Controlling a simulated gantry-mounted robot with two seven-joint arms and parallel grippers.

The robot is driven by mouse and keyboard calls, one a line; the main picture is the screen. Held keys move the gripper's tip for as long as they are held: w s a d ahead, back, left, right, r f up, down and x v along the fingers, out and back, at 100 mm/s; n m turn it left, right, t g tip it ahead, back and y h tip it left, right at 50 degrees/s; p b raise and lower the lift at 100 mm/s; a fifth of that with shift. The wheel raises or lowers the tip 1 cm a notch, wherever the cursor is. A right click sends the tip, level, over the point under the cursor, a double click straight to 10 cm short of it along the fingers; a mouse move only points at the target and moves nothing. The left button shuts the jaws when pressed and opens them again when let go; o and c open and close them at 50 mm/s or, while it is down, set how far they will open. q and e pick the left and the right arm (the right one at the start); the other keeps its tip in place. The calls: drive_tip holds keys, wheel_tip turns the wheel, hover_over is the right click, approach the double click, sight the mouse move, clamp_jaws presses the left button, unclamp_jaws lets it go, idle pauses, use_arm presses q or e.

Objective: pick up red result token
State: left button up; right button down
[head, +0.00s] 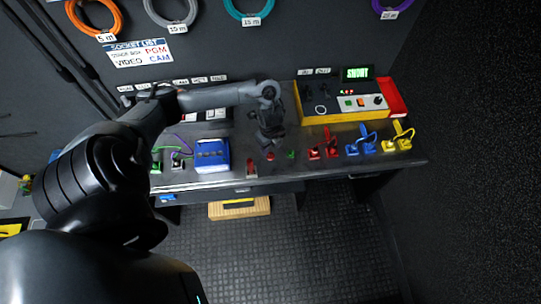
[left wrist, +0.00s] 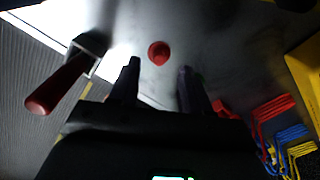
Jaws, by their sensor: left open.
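The red result token (head: 270,156) is a small round red piece on the dark bench, near its front edge. In the left wrist view the red token (left wrist: 158,53) lies beyond the fingertips, roughly centred between them. My left gripper (head: 271,142) is above the bench, just behind and above the token in the head view. Its two dark fingers (left wrist: 157,80) are apart with nothing between them. My right gripper is in neither view.
A red-handled lever (head: 251,169) stands close left of the token; its handle (left wrist: 58,87) also shows in the wrist view. A green piece (head: 291,154) lies to the right, before red, blue (head: 361,144) and yellow connectors. A blue box (head: 211,155) stands left and a control panel (head: 345,101) behind.

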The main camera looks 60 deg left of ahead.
sight(270, 153)
use_arm(q)
wheel_tip(270, 153, down, 4)
drive_tip(key=shift+f+b, duration=0.1)
drive_tip(key=shift+b, duration=0.25)
clamp_jaws()
